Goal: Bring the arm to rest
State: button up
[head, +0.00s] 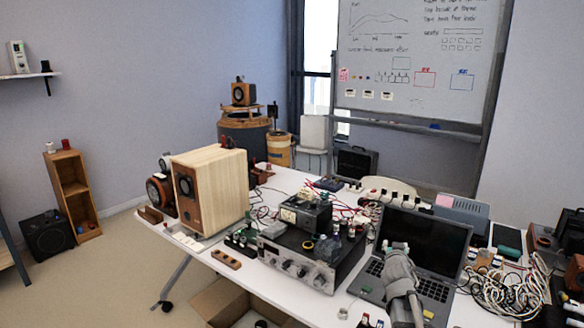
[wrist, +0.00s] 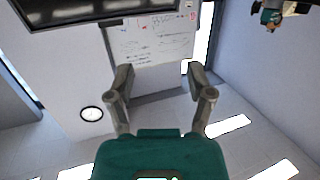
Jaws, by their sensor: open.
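My gripper (wrist: 160,78) shows in the wrist view with its two fingers spread apart and nothing between them. Its teal body fills the bottom of that view. In the head view my grey arm (head: 402,278) rises from the bottom edge in front of the open laptop (head: 432,236) and hides part of its keyboard. The fingers are too small to make out clearly there, and I cannot tell whether the arm touches the laptop.
A wooden speaker (head: 222,185) stands on the white table (head: 192,258). Stacked electronics (head: 300,262) crowd the left of the laptop, and coiled cables (head: 510,290) lie to its right. A whiteboard (head: 420,60) stands behind; it also shows in the wrist view (wrist: 150,45).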

jog(key=s+a+f+n+g+y, duration=0.1)
jog(key=s+a+f+g+y, duration=0.1)
jog(key=s+a+f+g, duration=0.45)
jog(key=s+a+f+n+g+y, duration=0.1)
jog(key=s+a+f+g, duration=0.25)
jog(key=s, duration=0.55)
jog(key=s+a+f+n+g+y, duration=0.1)
jog(key=s+a+f+g+y, duration=0.1)
jog(key=s+a+f+g, duration=0.4)
jog(key=s+f+b, duration=0.4)
jog(key=f+b, duration=0.6)
notch_tip(320, 180, up, 18)
jog(key=p, duration=1.7)
jog(key=shift+d+f+t, duration=0.15)
jog(key=shift+f+t, duration=0.05)
jog(key=shift+t, duration=0.1)
jog(key=shift+s, duration=0.1)
